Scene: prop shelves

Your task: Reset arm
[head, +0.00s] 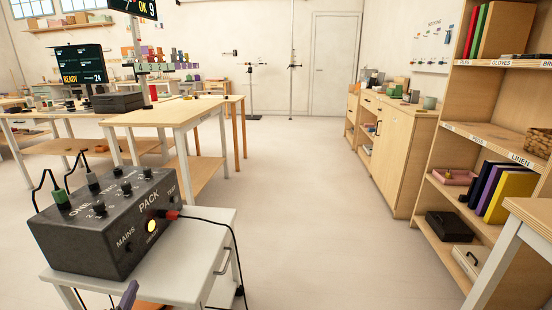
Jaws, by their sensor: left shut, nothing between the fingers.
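Only a small part of my left gripper (127,297) shows, at the bottom edge of the head view, in front of the white cabinet's near edge. It is shut and empty, and most of it is cut off by the frame. My right gripper is not in view.
A dark control box (112,228) with knobs, a lit yellow button and plugged cables stands on a small white cabinet (205,243) at the lower left. Wooden workbenches (165,115) stand behind it. A shelf unit (485,137) and a table corner (533,215) are at right. The middle floor is clear.

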